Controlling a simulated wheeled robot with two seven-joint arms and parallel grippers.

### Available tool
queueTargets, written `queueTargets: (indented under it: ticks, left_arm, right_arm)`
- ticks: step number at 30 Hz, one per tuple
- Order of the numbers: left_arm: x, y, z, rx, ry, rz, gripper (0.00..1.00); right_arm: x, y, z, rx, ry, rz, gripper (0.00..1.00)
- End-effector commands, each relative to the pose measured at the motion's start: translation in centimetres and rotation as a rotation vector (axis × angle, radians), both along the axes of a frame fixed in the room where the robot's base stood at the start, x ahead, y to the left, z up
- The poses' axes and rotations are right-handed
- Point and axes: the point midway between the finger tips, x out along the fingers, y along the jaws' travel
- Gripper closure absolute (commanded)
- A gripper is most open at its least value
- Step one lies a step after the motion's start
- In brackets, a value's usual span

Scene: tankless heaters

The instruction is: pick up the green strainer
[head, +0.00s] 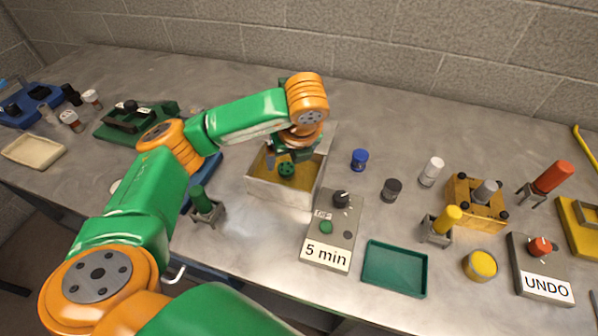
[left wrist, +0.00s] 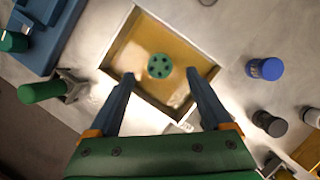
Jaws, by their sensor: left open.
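The green strainer (left wrist: 159,66) is a round green piece with dark holes, seen from above in the left wrist view. It sits within an open box (left wrist: 128,40) that holds yellow-brown liquid. In the head view the strainer (head: 286,169) shows below my left gripper (head: 288,158), partly covered by it. In the left wrist view the two fingers of my left gripper (left wrist: 159,75) are spread wide, one on each side of the strainer, with nothing between them. I cannot tell how far above it they are. My right gripper is not in view.
A grey "5 min" timer box (head: 318,251) stands right of the box, and a green tray (head: 395,268) beyond it. A green-handled piece in a stand (head: 203,205) is close on the left. Blue (head: 359,158) and dark (head: 391,189) cylinders stand to the right.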

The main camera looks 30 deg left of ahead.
Motion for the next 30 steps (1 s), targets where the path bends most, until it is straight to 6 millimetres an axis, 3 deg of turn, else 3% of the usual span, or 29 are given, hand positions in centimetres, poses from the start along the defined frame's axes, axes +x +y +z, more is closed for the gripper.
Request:
queueTargets:
  ticks: [1, 5, 9, 15, 22, 30]
  left_arm:
    - [0.0, 0.0, -0.9, 0.000, 0.000, 0.000, 0.17]
    - [0.2, 0.2, -2.1, -0.003, 0.003, 0.000, 0.17]
    - [0.8, 0.7, -4.5, -0.005, 0.007, 0.000, 0.17]
    - [1.8, 1.8, -6.8, 0.000, 0.005, -0.001, 0.17]
    - [1.9, 1.8, -7.2, -0.001, 0.001, -0.003, 0.17]
    - [1.9, 1.8, -7.2, -0.002, 0.001, -0.003, 0.90]
  right_arm:
    - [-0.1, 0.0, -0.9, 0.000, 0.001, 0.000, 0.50]
    - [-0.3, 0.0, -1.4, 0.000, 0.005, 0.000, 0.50]
    - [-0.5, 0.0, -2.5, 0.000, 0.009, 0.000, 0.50]
    - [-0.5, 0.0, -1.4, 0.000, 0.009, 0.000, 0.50]
    - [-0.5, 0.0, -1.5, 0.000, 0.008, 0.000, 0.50]
    - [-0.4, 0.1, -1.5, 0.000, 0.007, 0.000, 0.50]
